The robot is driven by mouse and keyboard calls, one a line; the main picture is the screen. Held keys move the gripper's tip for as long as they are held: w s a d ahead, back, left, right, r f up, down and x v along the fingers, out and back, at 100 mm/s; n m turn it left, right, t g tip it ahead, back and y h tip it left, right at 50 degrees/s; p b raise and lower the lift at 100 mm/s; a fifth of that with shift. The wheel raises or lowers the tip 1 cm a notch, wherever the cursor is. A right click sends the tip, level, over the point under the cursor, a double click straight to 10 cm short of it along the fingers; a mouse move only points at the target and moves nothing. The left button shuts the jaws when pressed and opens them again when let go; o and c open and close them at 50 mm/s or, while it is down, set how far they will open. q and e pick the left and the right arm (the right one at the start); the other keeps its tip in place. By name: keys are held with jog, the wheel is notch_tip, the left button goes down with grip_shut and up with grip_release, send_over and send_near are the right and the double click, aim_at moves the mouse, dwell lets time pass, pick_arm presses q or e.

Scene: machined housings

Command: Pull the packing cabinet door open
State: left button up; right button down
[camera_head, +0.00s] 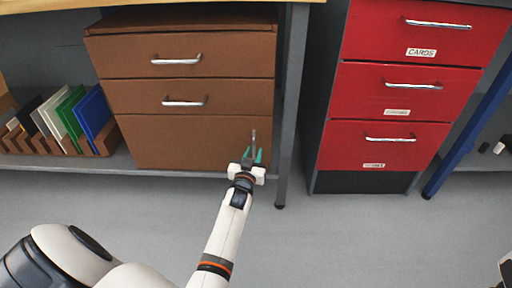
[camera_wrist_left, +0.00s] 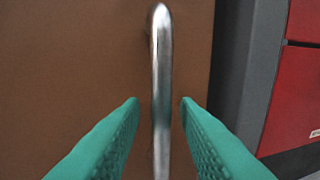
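The brown packing cabinet (camera_head: 180,85) stands under the table, with two drawers above a door (camera_head: 180,143). The door is shut, and its vertical metal handle (camera_head: 254,138) is near its right edge. My left gripper (camera_head: 252,156) is at the handle, its green fingers pointing at the door. In the left wrist view the handle (camera_wrist_left: 161,80) stands between the two open fingertips, with a gap on each side. A white part at the lower right edge of the head view may be my right arm; its gripper is not seen.
A red drawer cabinet (camera_head: 400,85) stands to the right, past a grey table leg (camera_head: 290,110). A rack with several upright coloured panels (camera_head: 70,119) is on the left. The grey floor (camera_head: 330,240) in front is clear.

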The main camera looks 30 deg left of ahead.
pick_arm(q)
jog(key=shift+w+a, duration=0.1)
jog(key=shift+w, duration=0.2)
jog(key=shift+r, duration=0.1)
jog(key=shift+c, duration=0.6)
grip_shut()
jog(key=shift+s, duration=0.15)
